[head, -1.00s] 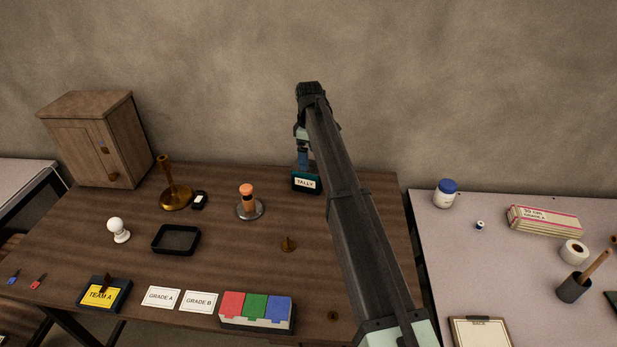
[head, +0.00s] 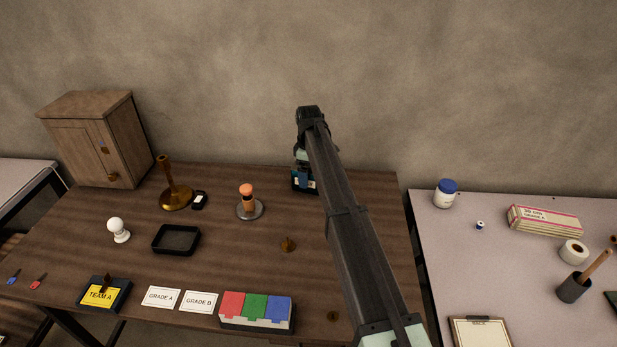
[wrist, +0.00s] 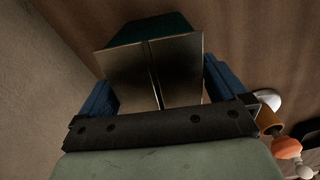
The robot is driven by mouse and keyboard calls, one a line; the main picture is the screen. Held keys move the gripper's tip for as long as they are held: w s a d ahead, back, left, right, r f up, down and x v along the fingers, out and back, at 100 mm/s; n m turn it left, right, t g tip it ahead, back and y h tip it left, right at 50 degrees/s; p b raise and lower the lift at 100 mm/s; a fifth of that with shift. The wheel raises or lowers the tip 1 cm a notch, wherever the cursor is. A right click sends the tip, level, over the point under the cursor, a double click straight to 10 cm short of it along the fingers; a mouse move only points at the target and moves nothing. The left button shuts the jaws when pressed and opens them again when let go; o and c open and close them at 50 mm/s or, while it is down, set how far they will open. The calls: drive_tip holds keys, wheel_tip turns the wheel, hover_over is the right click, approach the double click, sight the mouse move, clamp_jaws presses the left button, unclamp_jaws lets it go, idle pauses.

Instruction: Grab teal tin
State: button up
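The teal tin (head: 307,191) stands near the back edge of the brown table. In the head view my gripper (head: 303,179) is lowered onto it and covers much of it, including part of its white label. In the wrist view a teal part of the tin (wrist: 150,27) shows beyond two grey metallic panels (wrist: 183,70). The blue fingers of my gripper (wrist: 158,84) are wide apart, one on each side of the panels. I cannot tell whether the fingers touch the tin.
A stamp with an orange knob (head: 247,200) stands left of the tin. A brass stand (head: 174,194), black tray (head: 176,240) and wooden cabinet (head: 98,138) are farther left. The wall (head: 230,80) rises close behind. Bare tabletop (head: 255,275) lies in front.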

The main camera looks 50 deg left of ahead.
drive_tip(key=c, duration=1.1)
drive_tip(key=shift+o, duration=0.2)
drive_tip(key=shift+r, duration=0.1)
